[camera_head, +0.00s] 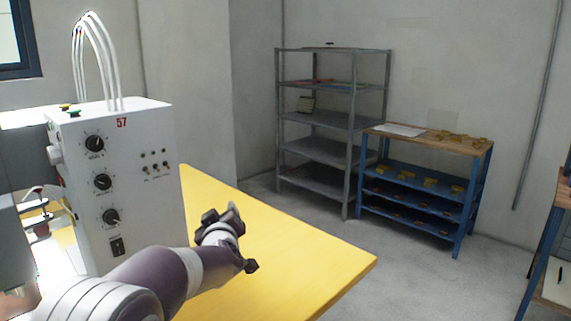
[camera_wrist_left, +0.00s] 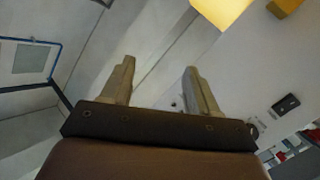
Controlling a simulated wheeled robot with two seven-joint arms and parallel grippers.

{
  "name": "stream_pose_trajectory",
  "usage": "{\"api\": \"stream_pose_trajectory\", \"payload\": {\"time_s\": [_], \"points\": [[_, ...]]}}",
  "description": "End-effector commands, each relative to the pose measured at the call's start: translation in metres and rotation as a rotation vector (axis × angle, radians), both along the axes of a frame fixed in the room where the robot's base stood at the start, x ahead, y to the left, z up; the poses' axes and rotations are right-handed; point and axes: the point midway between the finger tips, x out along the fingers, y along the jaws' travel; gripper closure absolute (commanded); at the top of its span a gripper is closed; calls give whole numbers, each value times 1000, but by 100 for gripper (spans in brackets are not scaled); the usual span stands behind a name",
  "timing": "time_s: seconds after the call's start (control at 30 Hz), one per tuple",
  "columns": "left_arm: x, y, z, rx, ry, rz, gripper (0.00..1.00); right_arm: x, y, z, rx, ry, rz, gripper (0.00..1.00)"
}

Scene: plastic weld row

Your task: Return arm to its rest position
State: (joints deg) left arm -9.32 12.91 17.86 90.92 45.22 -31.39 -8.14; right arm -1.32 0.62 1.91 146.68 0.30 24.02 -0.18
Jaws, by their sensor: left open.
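My left arm comes in from the lower left in the head view, over the yellow table (camera_head: 318,262). My left gripper (camera_head: 236,212) is at the end of that arm, above the table and to the right of the white control box. In the left wrist view the two fingers of the left gripper (camera_wrist_left: 160,85) stand apart with nothing between them. Beyond them are the wall and some yellow surfaces at the top. My right gripper is in neither view.
A white control box (camera_head: 145,195) with knobs and cables stands on the table at left, close to my arm. A grey metal shelf (camera_head: 315,150) and a blue rack (camera_head: 420,211) with yellow parts stand at the back. Floor (camera_head: 400,285) is open at right.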

Motion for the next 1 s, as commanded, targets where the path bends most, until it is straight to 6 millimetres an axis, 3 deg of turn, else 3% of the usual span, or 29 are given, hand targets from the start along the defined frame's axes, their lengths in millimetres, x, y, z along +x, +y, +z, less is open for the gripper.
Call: {"api": "stream_pose_trajectory", "payload": {"time_s": [0.03,0.1,0.2,0.33,0.53,0.57,0.6,0.63,0.7,0.9,1.0], "points": [[-19,-15,-41,33,162,-119,40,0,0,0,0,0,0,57],[-60,-31,-99,74,399,-268,40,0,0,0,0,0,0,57],[-131,-36,-160,124,695,-413,40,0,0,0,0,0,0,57],[-217,-27,-207,174,992,-522,40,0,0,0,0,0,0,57],[-334,2,-238,252,1324,-616,40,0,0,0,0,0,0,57],[-351,8,-240,266,1354,-623,40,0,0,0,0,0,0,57],[-356,18,-225,256,1326,-588,40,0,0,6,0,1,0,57],[-354,15,-195,259,1330,-596,40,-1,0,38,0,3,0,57],[-354,15,-164,259,1334,-599,40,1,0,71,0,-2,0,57],[-353,14,-91,258,1332,-599,40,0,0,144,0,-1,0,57],[-353,14,-68,258,1332,-599,40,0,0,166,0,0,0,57]]}}
